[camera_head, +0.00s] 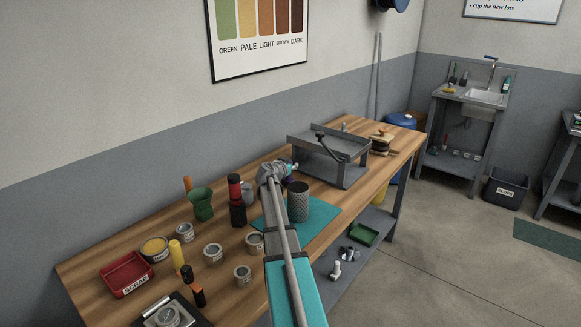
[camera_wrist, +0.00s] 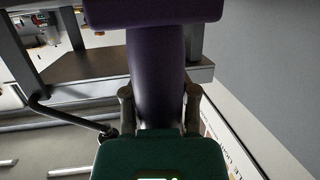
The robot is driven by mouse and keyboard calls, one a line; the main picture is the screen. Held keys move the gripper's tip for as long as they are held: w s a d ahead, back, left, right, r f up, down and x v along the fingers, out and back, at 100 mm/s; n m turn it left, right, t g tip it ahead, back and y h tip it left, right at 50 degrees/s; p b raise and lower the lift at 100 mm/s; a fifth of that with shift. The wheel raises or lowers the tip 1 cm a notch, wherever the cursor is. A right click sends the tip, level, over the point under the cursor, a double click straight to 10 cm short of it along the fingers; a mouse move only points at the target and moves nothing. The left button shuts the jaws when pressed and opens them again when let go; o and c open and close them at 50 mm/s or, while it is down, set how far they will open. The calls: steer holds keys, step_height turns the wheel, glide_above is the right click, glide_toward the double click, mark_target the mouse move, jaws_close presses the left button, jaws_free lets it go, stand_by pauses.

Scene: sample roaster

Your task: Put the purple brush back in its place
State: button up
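The purple brush (camera_wrist: 155,65) fills the middle of the wrist view, with a broad dark purple end at the top and a narrower part below. My gripper (camera_wrist: 159,92) has a finger on each side of the narrower part and appears shut on it. In the head view my gripper (camera_head: 287,168) is above the bench, in front of the grey machine with a lever, and the brush is too small there to make out clearly. Its place cannot be told for sure.
The wooden bench (camera_head: 238,292) holds a green cup (camera_head: 201,204), a red scrap tray (camera_head: 127,275), a dark mesh cylinder (camera_head: 298,201) on a teal mat (camera_head: 322,214), several tins and a grey lever machine (camera_head: 330,158). A sink (camera_head: 486,96) stands at the back right.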

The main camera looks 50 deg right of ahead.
steer(key=shift+o, duration=1.2)
steer(key=shift+s+a+f, duration=0.15)
steer(key=shift+s+f, duration=0.05)
steer(key=shift+s, duration=0.05)
steer(key=shift+r, duration=0.15)
steer(key=shift+w+r+p, duration=0.1)
steer(key=shift+r+p, duration=0.35)
steer(key=shift+p, duration=0.25)
steer(key=p+v, duration=0.1)
steer(key=v, duration=0.6)
steer(key=shift+p, duration=0.4)
steer(key=shift+w+a, duration=0.1)
